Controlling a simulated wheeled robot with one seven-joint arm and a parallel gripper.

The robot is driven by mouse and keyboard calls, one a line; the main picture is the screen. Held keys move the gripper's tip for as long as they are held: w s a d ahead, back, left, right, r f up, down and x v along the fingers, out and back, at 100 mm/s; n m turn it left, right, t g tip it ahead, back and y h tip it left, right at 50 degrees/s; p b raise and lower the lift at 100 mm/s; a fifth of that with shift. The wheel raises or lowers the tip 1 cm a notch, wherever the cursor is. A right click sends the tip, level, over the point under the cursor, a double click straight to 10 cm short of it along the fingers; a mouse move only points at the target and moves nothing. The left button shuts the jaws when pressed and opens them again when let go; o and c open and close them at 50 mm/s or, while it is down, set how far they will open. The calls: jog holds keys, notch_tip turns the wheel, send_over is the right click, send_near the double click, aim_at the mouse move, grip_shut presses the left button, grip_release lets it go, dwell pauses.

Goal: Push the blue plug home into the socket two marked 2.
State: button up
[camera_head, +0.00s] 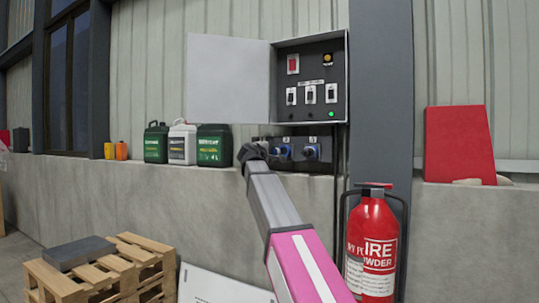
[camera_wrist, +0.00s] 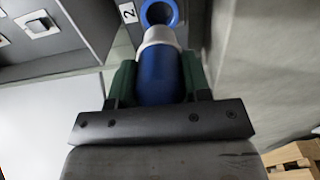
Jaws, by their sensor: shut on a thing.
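In the wrist view the blue plug (camera_wrist: 158,80) sits between the green fingers of my gripper (camera_wrist: 159,72), which is shut on it. Its pale grey front collar (camera_wrist: 160,37) points at socket two (camera_wrist: 158,12), a blue ring beside a white label (camera_wrist: 128,12) reading 2. The collar overlaps the near edge of the ring; I cannot tell how far it is in, if at all.
Jerrycans (camera_head: 214,145) stand on the ledge to the left. A fire extinguisher (camera_head: 372,245) is at the right, a pallet (camera_head: 130,262) at lower left.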

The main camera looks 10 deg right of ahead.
aim_at(279, 152)
jog(key=shift+x, duration=2.55)
jog(key=shift+x, duration=1.5)
dwell(4.0)
